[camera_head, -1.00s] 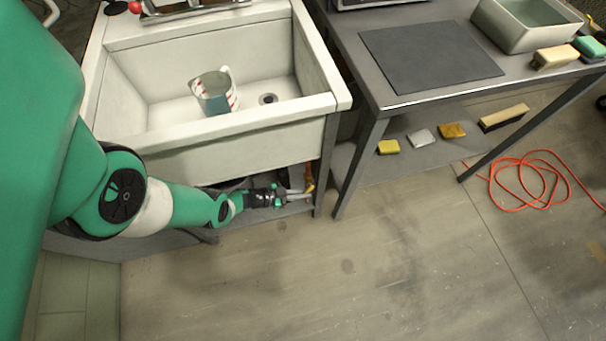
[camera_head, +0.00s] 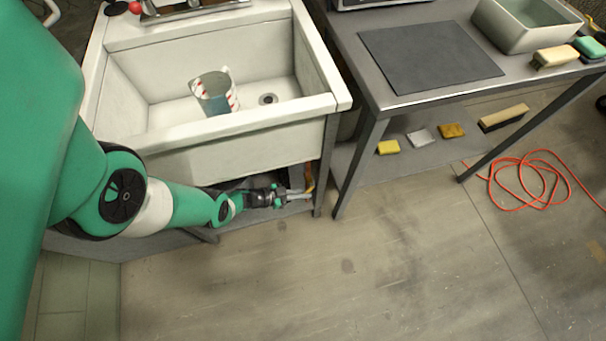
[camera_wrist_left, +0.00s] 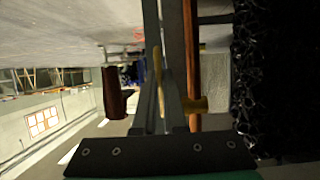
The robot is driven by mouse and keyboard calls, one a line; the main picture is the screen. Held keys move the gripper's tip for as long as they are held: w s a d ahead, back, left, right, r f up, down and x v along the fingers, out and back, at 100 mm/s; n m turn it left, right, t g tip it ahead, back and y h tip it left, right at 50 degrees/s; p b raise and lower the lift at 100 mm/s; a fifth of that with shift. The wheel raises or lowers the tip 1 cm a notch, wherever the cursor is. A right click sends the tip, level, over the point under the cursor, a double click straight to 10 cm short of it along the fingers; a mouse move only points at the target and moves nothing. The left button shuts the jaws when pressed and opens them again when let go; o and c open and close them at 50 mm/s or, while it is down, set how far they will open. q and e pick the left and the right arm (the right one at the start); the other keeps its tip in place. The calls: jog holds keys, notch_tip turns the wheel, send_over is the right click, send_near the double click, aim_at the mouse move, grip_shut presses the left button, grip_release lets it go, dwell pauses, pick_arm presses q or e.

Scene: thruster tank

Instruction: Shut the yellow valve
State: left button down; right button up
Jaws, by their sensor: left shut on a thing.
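The yellow valve (camera_wrist_left: 195,104) shows in the left wrist view beside a copper-coloured pipe. Its thin yellow lever (camera_wrist_left: 158,72) stands between my fingers. In the head view, an orange-yellow bit (camera_head: 309,179) shows under the sink's right end, just above my fingertips. My left gripper (camera_head: 299,198) reaches in low under the sink's front. In the left wrist view, the left gripper (camera_wrist_left: 160,100) is shut on the yellow lever. The valve is mostly hidden in the head view. My right gripper is in neither view.
The white sink (camera_head: 225,140) with a measuring jug (camera_head: 213,94) stands above the arm. A metal table leg (camera_head: 357,170) is close right of the gripper. A dark red cylinder (camera_wrist_left: 117,93) is left of the fingers in the wrist view. Open floor lies in front.

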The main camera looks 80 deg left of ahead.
pick_arm(q)
jog(key=r+g+p, duration=0.1)
jog(key=g+p, duration=0.1)
jog(key=p, duration=0.2)
jog(key=shift+s+r, duration=0.2)
jog(key=shift+s+f+g+p, duration=0.1)
jog(key=shift+f+g+p, duration=0.1)
jog(key=shift+g+p, duration=0.3)
jog(key=shift+f, duration=0.1)
jog(key=c, duration=1)
grip_release()
jog(key=shift+s, duration=0.1)
jog(key=shift+s+r+p, duration=0.25)
jog(key=shift+r+p, duration=0.1)
jog(key=s, duration=0.8)
jog(key=s+d, duration=0.1)
jog(key=s, duration=0.3)
jog(key=shift+s+p, duration=0.2)
jog(key=shift+p, duration=0.2)
